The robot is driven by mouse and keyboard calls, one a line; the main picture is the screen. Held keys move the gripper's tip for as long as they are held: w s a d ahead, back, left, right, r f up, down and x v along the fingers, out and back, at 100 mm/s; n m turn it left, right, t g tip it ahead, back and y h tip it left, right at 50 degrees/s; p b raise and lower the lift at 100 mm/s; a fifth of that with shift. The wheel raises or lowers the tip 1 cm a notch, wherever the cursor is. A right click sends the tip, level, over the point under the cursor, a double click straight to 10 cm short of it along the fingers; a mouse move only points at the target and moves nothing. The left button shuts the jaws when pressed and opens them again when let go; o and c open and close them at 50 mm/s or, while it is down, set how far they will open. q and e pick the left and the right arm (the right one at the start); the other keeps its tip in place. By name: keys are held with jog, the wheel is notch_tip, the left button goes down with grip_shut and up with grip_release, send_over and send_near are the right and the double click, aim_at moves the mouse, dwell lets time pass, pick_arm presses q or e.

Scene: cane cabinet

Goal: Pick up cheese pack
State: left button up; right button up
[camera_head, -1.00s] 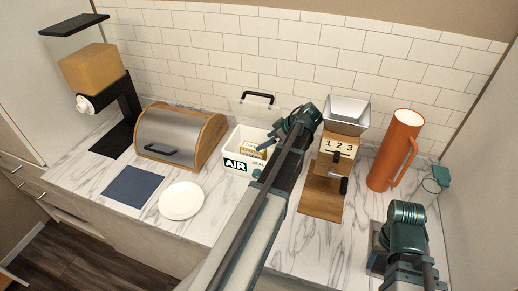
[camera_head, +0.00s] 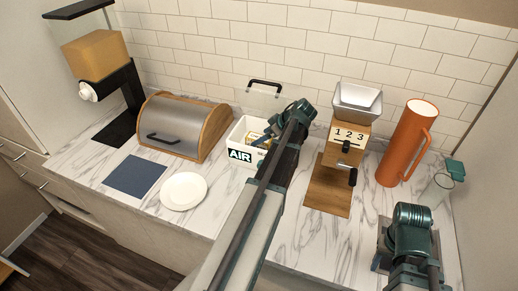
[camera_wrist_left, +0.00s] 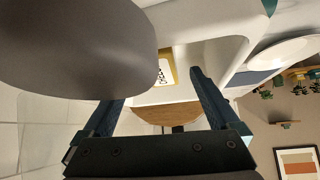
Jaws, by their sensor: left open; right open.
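The cheese pack (camera_head: 257,137) is a small yellow and white box inside the white AIR bin (camera_head: 239,153), partly hidden by my arm. In the left wrist view the pack (camera_wrist_left: 165,69) shows a yellow edge and a white printed face, ahead of the fingers. My left gripper (camera_head: 263,141) is at the bin's opening, pointing down into it. In the wrist view its two fingers (camera_wrist_left: 158,87) are apart, with no object held between them. I cannot tell whether they touch the pack. My right gripper (camera_head: 385,246) is low at the right, apart from the bin, its fingers mostly hidden.
A bread box (camera_head: 183,127) stands left of the bin, and a wooden dispenser (camera_head: 328,186) stands right of it. An orange pitcher (camera_head: 404,145) is further right. A white plate (camera_head: 184,191) and blue mat (camera_head: 135,175) lie in front. The bin's clear lid (camera_head: 264,97) stands raised behind.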

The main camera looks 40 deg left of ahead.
pick_arm(q)
jog(key=shift+a+f, duration=0.45)
jog(key=shift+f, duration=0.15)
jog(key=shift+r, duration=0.1)
jog(key=shift+c, duration=0.2)
grip_shut()
